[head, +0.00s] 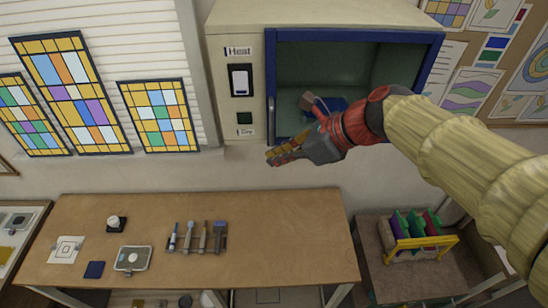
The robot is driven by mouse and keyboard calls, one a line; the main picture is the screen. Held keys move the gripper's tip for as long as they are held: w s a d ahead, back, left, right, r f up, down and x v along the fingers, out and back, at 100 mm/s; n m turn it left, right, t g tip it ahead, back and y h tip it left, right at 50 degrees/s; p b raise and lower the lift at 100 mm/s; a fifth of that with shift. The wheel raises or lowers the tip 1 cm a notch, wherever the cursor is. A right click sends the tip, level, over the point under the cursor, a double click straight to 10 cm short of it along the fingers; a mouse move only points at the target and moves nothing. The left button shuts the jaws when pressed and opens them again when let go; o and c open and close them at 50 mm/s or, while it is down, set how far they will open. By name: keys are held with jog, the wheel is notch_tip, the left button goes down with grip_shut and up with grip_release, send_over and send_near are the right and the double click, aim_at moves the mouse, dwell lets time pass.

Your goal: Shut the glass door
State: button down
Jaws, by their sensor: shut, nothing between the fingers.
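The glass door (352,36) has a blue frame and sits at the front of a cream cabinet (228,14) mounted on the wall. A small upright handle (271,106) shows on the left side of the frame. The frame's bottom and lower right are partly hidden behind my arm. I cannot tell whether the door is flush or slightly ajar. My gripper (277,156) is shut and empty, in front of the door's lower left corner, pointing left. I cannot tell whether it touches the door.
Switches (240,80) sit left of the door. A brown block and a dark blue piece show inside the cabinet. Below are a wooden table (290,245) with tools (204,237) and a yellow rack (420,243). Stained glass panels (160,115) hang left.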

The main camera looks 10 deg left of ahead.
jog(key=s+d+r+b, duration=0.1)
jog(key=s+d+r, duration=0.1)
jog(key=s+r, duration=0.2)
jog(key=shift+s+r+b, duration=0.3)
jog(key=shift+s+r, duration=0.1)
jog(key=shift+r, duration=0.55)
jog(key=shift+s, duration=0.1)
jog(key=s+d+f+n+t+h+b, duration=0.1)
jog(key=d+f+n+b, duration=0.6)
jog(key=f, duration=0.8)
jog(key=s+d+f+n+t+h+b, duration=0.1)
jog(key=s+d+f+n+h+b, duration=0.3)
jog(key=f+b, duration=1)
jog(key=s+d+f+n+h+b, duration=0.3)
jog(key=d+f+n+b, duration=0.7)
jog(key=f, duration=0.5)
jog(key=shift+s+d+f+t+h+b, duration=0.2)
jog(key=shift+d+f+t+h+b, duration=0.15)
jog(key=shift+d, duration=0.2)
